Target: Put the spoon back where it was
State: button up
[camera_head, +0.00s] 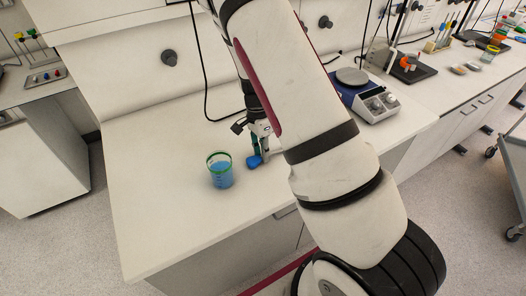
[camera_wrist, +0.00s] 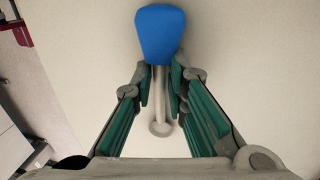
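The spoon has a blue bowl (camera_wrist: 160,33) and a thin pale grey handle that ends in a ring (camera_wrist: 160,128). Its blue part also shows in the head view (camera_head: 254,162), at the white bench top. My gripper (camera_wrist: 161,82) has its green-padded fingertips close on both sides of the handle, just below the bowl. Whether the pads touch the handle is not clear. In the head view my gripper (camera_head: 258,147) points down at the bench, mostly behind my arm. I cannot tell whether the spoon rests on the bench or hangs just above it.
A beaker with a green rim and blue liquid (camera_head: 221,172) stands left of the spoon. A blue and white hotplate device (camera_head: 366,97) stands to the right behind my arm. Black cables hang at the back wall. The left part of the bench (camera_head: 150,180) is clear.

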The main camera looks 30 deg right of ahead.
jog(key=shift+o, duration=0.5)
jog(key=shift+r, duration=0.25)
jog(key=s+a+r+n+t+y+b, duration=0.1)
jog(key=a+r+n, duration=0.1)
jog(key=r, duration=0.8)
jog(key=s+a+r+n+t+b, duration=0.1)
jog(key=a+r+n, duration=0.15)
jog(key=r, duration=0.85)
jog(key=s+a+r+n+t, duration=0.2)
jog(key=s+r+n, duration=0.3)
jog(key=s, duration=0.3)
jog(key=s+a+r+n+t+h, duration=0.1)
jog(key=s+a+r+n+t, duration=0.2)
jog(key=s+r+n, duration=0.3)
jog(key=shift+s+a+n+t, duration=0.15)
jog(key=shift+s+n+t, duration=0.25)
jog(key=shift+s+n, duration=1)
jog(key=shift+s+r, duration=0.1)
jog(key=shift+r, duration=0.05)
